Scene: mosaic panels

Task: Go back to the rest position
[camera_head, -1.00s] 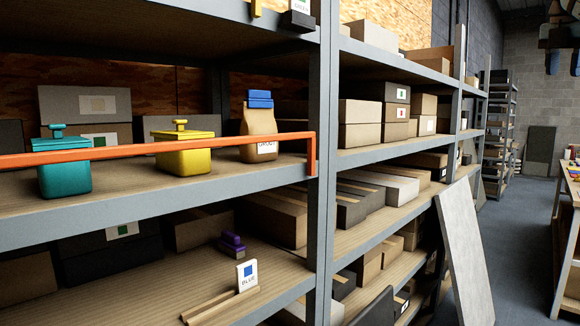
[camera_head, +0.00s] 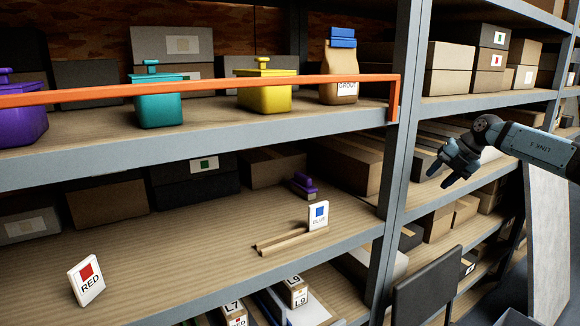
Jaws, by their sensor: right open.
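My right gripper (camera_head: 452,163) comes in from the right edge on my arm. It is open and empty, in front of the right-hand shelf bay and to the right of the grey upright. It looks apart from the shelf and the boxes. My left gripper is out of view.
An orange bar (camera_head: 200,86) crosses the upper shelf before purple (camera_head: 22,125), teal (camera_head: 158,106) and yellow (camera_head: 265,96) lidded containers and a grout bag (camera_head: 339,75). The lower shelf holds a RED card (camera_head: 87,280), a BLUE card (camera_head: 318,215) and a wooden strip (camera_head: 288,240). A pale panel (camera_head: 548,240) leans at right.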

